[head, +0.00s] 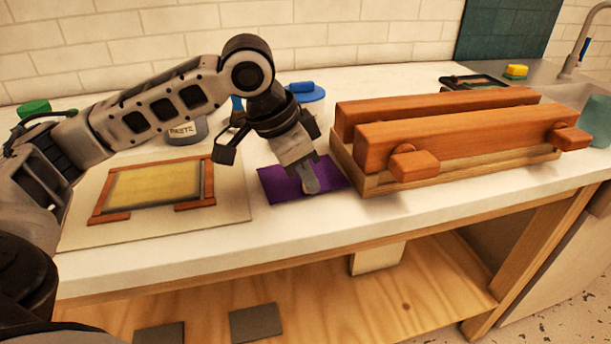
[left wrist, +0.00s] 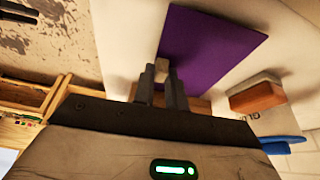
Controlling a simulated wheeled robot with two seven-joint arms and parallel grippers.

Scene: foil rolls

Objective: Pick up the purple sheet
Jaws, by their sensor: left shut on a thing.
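The purple sheet (head: 278,188) lies on the white counter between the framed yellow piece and the wooden press. It also shows in the left wrist view (left wrist: 207,47). My left gripper (head: 311,188) points down over the sheet's front part, and its fingers hide some of the sheet. In the left wrist view my left gripper (left wrist: 161,80) is shut on the sheet near its edge. A small pale piece shows between the fingertips; I cannot tell what it is. The sheet looks flat and close to the counter. My right gripper is not in view.
A wooden press (head: 450,140) stands close on the right of the sheet. A yellow panel in a wooden frame (head: 150,186) lies on the left. A blue-lidded container (head: 304,92) stands behind. The counter's front strip (head: 230,245) is clear.

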